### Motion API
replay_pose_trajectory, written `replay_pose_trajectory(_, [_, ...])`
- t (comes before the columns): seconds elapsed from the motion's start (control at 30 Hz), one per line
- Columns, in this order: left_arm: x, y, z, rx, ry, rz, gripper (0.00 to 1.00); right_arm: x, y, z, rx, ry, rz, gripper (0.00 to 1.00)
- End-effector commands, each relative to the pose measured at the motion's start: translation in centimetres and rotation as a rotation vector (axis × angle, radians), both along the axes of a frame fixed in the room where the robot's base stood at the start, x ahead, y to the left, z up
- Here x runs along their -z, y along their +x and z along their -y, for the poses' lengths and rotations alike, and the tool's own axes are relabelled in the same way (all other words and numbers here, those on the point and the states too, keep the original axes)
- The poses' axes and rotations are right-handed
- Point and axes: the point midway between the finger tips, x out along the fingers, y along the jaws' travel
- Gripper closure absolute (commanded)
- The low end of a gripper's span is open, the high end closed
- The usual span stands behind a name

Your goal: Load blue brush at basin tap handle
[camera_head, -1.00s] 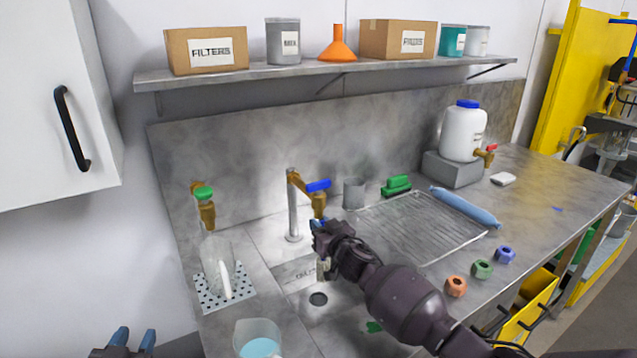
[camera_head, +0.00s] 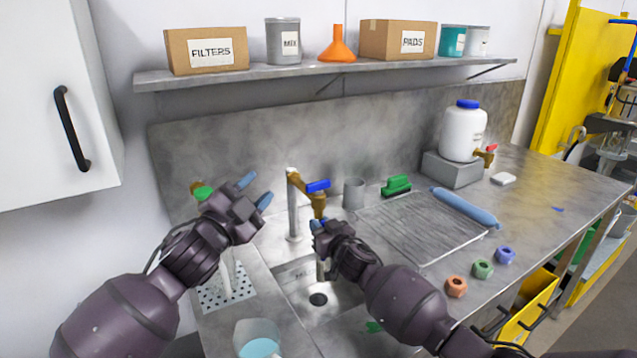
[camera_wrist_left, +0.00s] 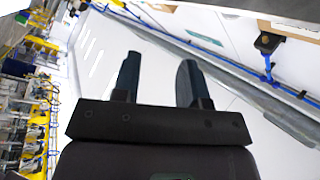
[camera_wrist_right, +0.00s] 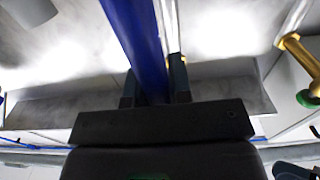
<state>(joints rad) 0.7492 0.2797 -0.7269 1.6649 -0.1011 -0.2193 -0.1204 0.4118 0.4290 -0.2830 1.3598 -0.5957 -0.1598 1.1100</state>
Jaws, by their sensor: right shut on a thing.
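The basin tap (camera_head: 294,215) stands at the sink's back, with a brass head and a blue handle (camera_head: 318,186). My right gripper (camera_head: 319,228) is just below the tap's brass spout. It is shut on a long blue bar (camera_wrist_right: 134,30), apparently the blue brush's handle. The bar runs between its fingers in the right wrist view. A pale part hangs below this gripper; I cannot tell whether it is the bristles. My left gripper (camera_head: 255,190) is open and empty, left of the tap. Its fingers stand apart in the left wrist view (camera_wrist_left: 159,80).
The basin with its drain (camera_head: 318,299) lies below my right gripper. A green-handled tap (camera_head: 202,193) is partly behind my left arm. A grey cup (camera_head: 354,193), green brush (camera_head: 397,186) and wire rack (camera_head: 420,225) are to the right. A beaker of blue liquid (camera_head: 258,346) stands in front.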

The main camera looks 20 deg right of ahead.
Motion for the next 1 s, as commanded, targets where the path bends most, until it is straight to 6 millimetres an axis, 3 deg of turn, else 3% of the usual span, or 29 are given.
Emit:
replay_pose_trajectory(0.2, [-3.1, 0.0, 4.5, 0.074, 0.170, 0.226, 0.61, 0.0, 0.0, 0.0, 0.000, 0.000, 0.000, 1.00])
replay_pose_trajectory(0.5, [-5.7, 0.3, 9.1, 0.153, 0.436, 0.580, 0.61, 0.0, 0.0, 0.0, 0.000, 0.000, 0.000, 1.00])
replay_pose_trajectory(0.77, [-6.8, 1.9, 10.9, 0.207, 0.709, 0.934, 0.61, 0.0, 0.0, 0.0, 0.000, 0.000, 0.000, 1.00])
replay_pose_trajectory(1.0, [-5.9, 4.9, 9.8, 0.266, 0.983, 1.269, 0.61, 0.0, 0.0, 0.0, 0.000, 0.000, 0.000, 1.00])
